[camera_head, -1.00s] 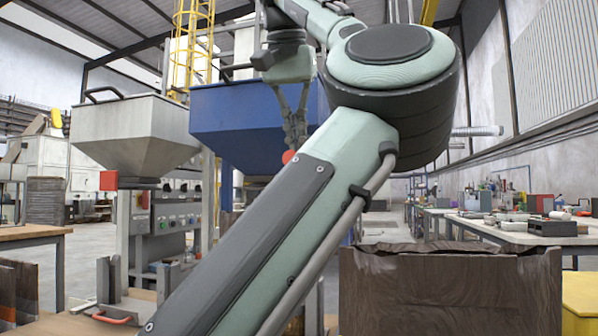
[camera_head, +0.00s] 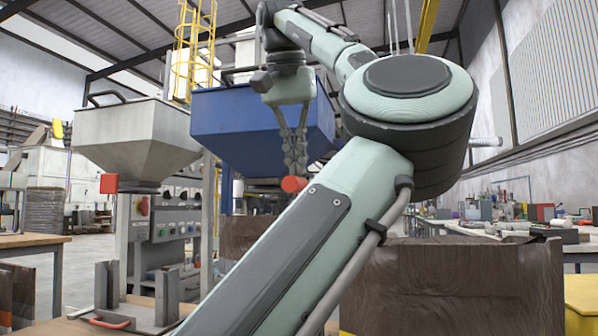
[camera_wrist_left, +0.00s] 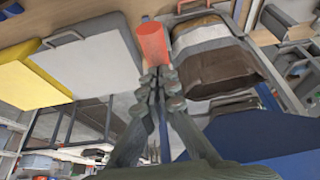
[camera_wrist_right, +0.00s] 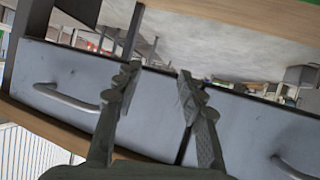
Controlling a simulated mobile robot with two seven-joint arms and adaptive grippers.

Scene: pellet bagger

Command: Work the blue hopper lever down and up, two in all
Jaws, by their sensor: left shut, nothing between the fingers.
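The blue hopper (camera_head: 235,115) stands behind my left arm in the head view. A red cylindrical knob (camera_head: 294,184), seemingly the end of its lever, is just below the fingertips of my left gripper (camera_head: 296,168). The rest of the lever is hidden. In the left wrist view the red knob (camera_wrist_left: 152,42) lies just beyond the tips of my left gripper (camera_wrist_left: 160,82). The fingers are together and empty, at or very near the knob; contact is unclear. My right gripper (camera_wrist_right: 156,78) is open and empty, seen only in the right wrist view.
A grey hopper (camera_head: 135,125) with its own red knob (camera_head: 109,183) stands left of the blue one, by a control panel (camera_head: 175,215). Brown wrapped bulk (camera_head: 450,285) fills the lower right. A grey panel with handles (camera_wrist_right: 70,75) is close to my right gripper.

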